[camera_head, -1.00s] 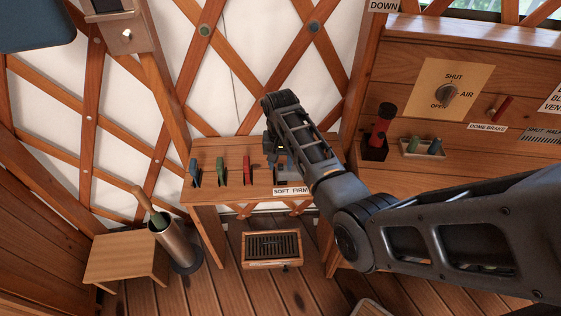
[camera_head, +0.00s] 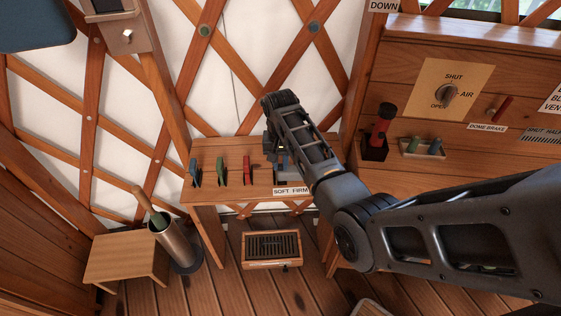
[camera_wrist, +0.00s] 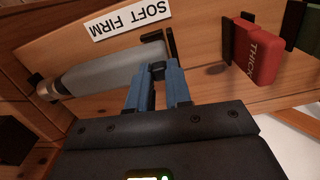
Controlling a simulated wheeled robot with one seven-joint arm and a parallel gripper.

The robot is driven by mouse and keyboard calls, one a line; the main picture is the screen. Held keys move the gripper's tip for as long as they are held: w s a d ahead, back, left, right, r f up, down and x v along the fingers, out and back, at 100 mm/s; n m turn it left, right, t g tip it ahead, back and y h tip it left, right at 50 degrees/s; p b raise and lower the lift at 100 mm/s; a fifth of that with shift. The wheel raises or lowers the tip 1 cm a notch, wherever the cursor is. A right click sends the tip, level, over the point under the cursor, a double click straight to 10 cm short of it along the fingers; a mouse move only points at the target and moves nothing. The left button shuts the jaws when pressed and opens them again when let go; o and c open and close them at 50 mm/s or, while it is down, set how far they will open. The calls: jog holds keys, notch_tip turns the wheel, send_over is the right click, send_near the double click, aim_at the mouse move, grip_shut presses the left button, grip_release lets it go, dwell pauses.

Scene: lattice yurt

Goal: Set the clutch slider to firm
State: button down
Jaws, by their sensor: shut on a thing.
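In the head view my arm and wrist hide most of the slider and the fingertips.
A wooden grille box (camera_head: 272,247) sits on the floor below.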

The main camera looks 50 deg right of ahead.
aim_at(288, 169)
jog(key=shift+s+d+r+p, duration=0.15)
jog(key=shift+s+d+p, duration=0.2)
jog(key=shift+s+p, duration=0.1)
jog(key=shift+s+d+p, duration=0.35)
jog(key=shift+s+d, duration=0.15)
jog(key=c, duration=1)
grip_release()
jog(key=shift+c, duration=0.2)
notch_tip(288, 169, up, 8)
jog(key=shift+f, duration=0.25)
